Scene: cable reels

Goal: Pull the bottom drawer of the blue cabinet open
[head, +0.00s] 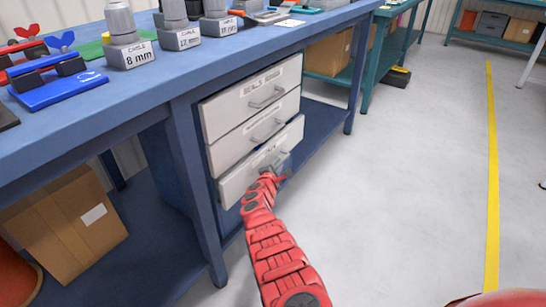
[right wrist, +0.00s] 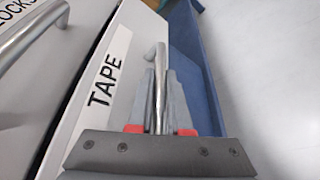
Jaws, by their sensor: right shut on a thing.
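The cabinet under the blue workbench has three pale grey-white drawers with metal bar handles. The bottom drawer (head: 240,183) stands slightly forward of the middle drawer (head: 235,146), with a narrow dark gap along its top. In the right wrist view its front (right wrist: 119,85) carries a "TAPE" label. My right gripper (head: 274,171) is at this drawer's front, its arm reaching up from below. In the right wrist view, its two grey fingers are shut on the bar handle (right wrist: 158,90), one on each side. My left gripper is not in view.
The top drawer (head: 228,110) looks closed. A blue bench leg (head: 195,185) stands left of the drawers, with a cardboard box (head: 60,235) on the lower shelf. The floor (head: 400,200) right of the drawers is clear.

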